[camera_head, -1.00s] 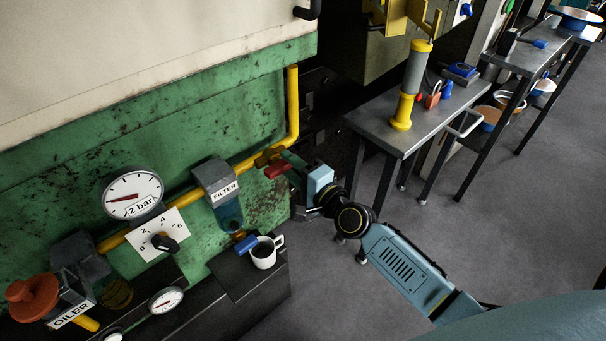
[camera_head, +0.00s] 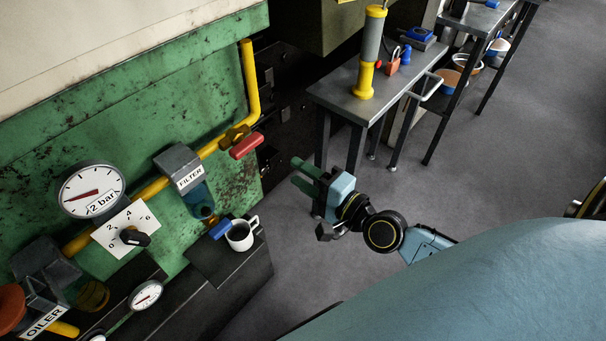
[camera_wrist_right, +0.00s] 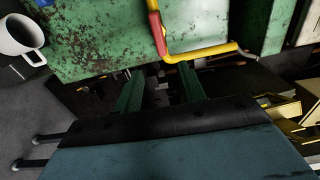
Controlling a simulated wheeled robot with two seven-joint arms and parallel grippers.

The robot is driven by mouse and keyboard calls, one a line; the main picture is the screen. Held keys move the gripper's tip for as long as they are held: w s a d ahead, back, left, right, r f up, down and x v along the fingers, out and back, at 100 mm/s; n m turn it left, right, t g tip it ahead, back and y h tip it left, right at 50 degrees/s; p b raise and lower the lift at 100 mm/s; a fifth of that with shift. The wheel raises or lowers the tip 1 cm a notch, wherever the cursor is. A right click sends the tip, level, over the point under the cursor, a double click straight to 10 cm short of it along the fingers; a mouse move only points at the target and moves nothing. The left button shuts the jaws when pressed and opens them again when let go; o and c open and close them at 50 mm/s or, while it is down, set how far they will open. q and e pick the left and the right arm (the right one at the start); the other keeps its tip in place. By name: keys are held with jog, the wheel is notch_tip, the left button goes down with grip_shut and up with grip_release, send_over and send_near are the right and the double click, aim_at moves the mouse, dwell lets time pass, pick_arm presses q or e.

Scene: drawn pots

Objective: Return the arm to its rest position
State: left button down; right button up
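My right gripper (camera_head: 304,176) is in the middle of the head view, in the air in front of the green panel. Its two green fingers stand apart with nothing between them; the right wrist view (camera_wrist_right: 160,92) also shows them spread and empty. The red valve handle (camera_head: 246,146) on the yellow pipe is up and to the left of the fingers, clear of them. It also shows in the right wrist view (camera_wrist_right: 157,32), beyond the fingers. My left gripper is not in view.
A white mug (camera_head: 241,236) stands on a dark ledge left of my right gripper. The green panel (camera_head: 120,120) carries gauges, a dial, the filter and the oiler. A metal table (camera_head: 400,72) stands at the back. Open grey floor (camera_head: 480,150) lies to the right.

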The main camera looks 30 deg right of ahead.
dwell(0.3)
jog(key=s+d+f+n+g+h, duration=0.1)
jog(key=s+d+f+n+g, duration=0.15)
jog(key=f, duration=0.75)
jog(key=s+d+f+n+g+h, duration=0.1)
jog(key=s+f+n+g+h, duration=0.15)
jog(key=f, duration=0.75)
jog(key=s+d+f+n+g+h, duration=0.1)
jog(key=s+d+f+n+g, duration=0.15)
jog(key=f, duration=0.75)
jog(key=s+f+n+g, duration=0.2)
jog(key=s+f, duration=0.4)
jog(key=s, duration=0.3)
jog(key=s+f+n+g+h, duration=0.1)
jog(key=s+f+n+g, duration=0.2)
jog(key=s, duration=0.7)
jog(key=s+f+n+g+h, duration=0.1)
jog(key=s+f+n+g, duration=0.2)
jog(key=s+f, duration=0.5)
jog(key=shift+s+f+n, duration=0.35)
jog(key=shift+s+n, duration=0.3)
jog(key=shift+s, duration=0.5)
jog(key=shift+a+g, duration=0.15)
jog(key=shift+g, duration=0.1)
